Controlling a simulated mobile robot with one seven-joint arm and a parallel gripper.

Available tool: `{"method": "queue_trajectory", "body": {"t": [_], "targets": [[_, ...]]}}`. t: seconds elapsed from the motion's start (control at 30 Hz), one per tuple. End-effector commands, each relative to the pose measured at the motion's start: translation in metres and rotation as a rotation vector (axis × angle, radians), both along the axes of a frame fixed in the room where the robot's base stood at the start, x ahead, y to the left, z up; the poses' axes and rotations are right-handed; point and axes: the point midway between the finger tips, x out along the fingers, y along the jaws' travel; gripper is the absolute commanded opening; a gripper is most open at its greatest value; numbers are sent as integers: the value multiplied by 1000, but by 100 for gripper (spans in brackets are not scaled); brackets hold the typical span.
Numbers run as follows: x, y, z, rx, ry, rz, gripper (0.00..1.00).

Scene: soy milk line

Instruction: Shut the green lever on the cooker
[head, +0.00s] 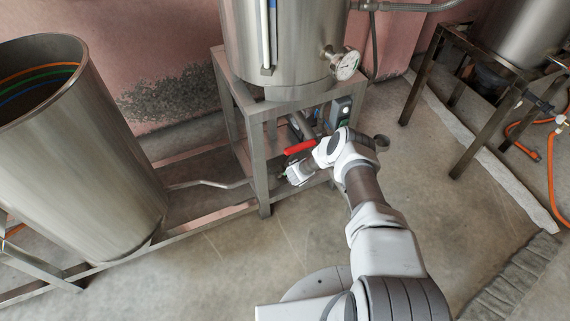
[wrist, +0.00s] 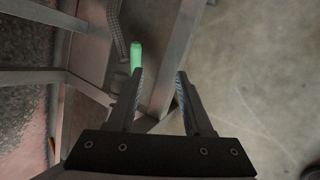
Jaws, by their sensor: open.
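The green lever (wrist: 136,56) shows in the wrist view as a bright green handle, just beyond and slightly left of my left fingertip. My gripper (wrist: 160,78) is open, with nothing between its fingers, and a metal frame leg lies beyond the gap. I cannot tell whether the left finger touches the lever. The cooker (head: 285,45) is the steel vessel on a metal stand in the head view. My gripper (head: 285,176) is low beside that stand, mostly hidden behind my wrist. In the head view the lever cannot be made out clearly.
The cooker stand's leg (head: 262,190) is close to my gripper. A large steel drum (head: 85,150) stands at left. The floor (head: 470,220) at right is clear.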

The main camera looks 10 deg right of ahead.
Motion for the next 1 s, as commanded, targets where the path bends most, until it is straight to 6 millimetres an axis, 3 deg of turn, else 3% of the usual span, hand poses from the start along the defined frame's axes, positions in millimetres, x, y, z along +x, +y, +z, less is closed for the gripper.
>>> {"method": "queue_trajectory", "body": {"t": [0.13, 0.3, 0.73, 1.0], "targets": [[15, -8, 18, 41, -46, 9, 51], [22, -10, 22, 51, -65, 19, 51], [50, -12, -21, 48, -66, 20, 51], [62, -14, -34, 49, -64, 20, 51]]}}
